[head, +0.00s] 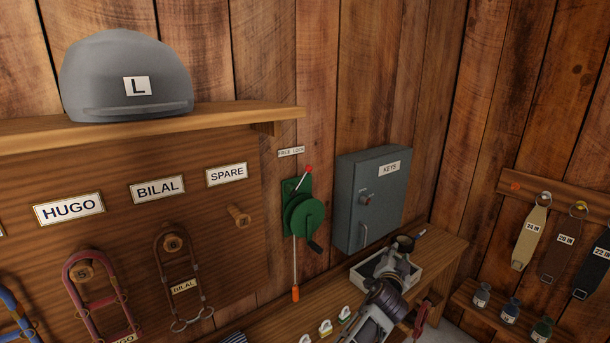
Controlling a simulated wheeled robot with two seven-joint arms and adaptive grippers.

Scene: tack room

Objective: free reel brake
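The green reel (304,215) is mounted on the plank wall, left of the grey key cabinet. A small lever with a red knob (308,169) stands at its top and tilts up to the right. A label reading FREE LOCK (291,152) is above it, and the knob is nearer the LOCK side. A cord with an orange end (295,294) hangs below the reel, and a dark crank handle sticks out lower right. My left gripper (401,262) is over the bench by a light tray, right of and below the reel, apart from it. Its finger opening is unclear. My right gripper is not in view.
The key cabinet (369,198) juts out beside the reel. The shelf with a grey helmet (126,76) overhangs at upper left. Bridles hang on the left board. The space before the reel looks clear.

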